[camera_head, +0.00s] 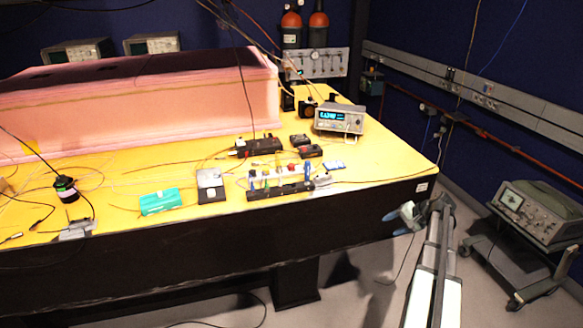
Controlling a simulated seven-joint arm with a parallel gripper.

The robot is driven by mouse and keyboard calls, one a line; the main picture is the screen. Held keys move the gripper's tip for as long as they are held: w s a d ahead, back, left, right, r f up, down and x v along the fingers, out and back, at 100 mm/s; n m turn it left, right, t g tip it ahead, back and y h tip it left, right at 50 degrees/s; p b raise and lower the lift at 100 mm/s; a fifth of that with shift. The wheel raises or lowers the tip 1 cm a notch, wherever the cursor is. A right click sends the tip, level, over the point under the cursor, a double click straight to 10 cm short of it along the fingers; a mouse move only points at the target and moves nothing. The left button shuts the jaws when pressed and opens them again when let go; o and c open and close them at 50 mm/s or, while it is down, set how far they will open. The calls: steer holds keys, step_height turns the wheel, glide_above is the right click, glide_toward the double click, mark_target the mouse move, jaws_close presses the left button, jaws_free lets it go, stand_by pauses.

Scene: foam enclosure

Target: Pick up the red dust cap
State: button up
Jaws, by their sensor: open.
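I cannot clearly make out a separate red dust cap on the yellow table (130,175). Small reddish marks show on two small black boxes, one at the back (299,140) and one in front of it (311,151), but they are too small to identify. My gripper (393,223) is at the right, beside the table's dark front side and near its right corner. Its jaws are open and point left, with nothing seen between them. It is apart from the small items on the tabletop.
A black rail (280,191) with several small parts lies near the front edge. A teal box (160,202), a grey-and-black device (210,185) and a display instrument (340,119) stand on the table. Pink foam (140,105) fills the back left. Cables cross the top; its right front is mostly clear.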

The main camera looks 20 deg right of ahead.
steer(key=w+d+r+m+t, duration=0.1)
steer(key=d+r, duration=0.4)
steer(key=r, duration=0.4)
steer(key=w+d+r+m+t, duration=0.1)
steer(key=d+r, duration=0.5)
steer(key=r, duration=0.3)
steer(key=w+a+r, duration=0.1)
steer(key=w+a, duration=0.1)
steer(key=w+a+r+g, duration=0.1)
steer(key=w+a, duration=0.1)
steer(key=w+a+m+g, duration=0.1)
steer(key=w+a, duration=0.1)
steer(key=shift+a+r+h, duration=0.3)
steer(key=shift+r, duration=0.1)
steer(key=w+a+r+m+g, duration=0.1)
steer(key=w+a+r+g, duration=0.1)
steer(key=w+a, duration=0.35)
steer(key=w+a+r+m+g, duration=0.1)
steer(key=w+a, duration=0.2)
steer(key=a, duration=0.5)
step_height(320, 180, up, 8)
steer(key=m+g+h, duration=0.3)
steer(key=m+h, duration=0.1)
steer(key=m, duration=0.1)
glide_above(291, 165)
step_height(291, 165, down, 13)
steer(key=shift+w+f, duration=0.1)
steer(key=shift+f, duration=0.05)
jaws_close()
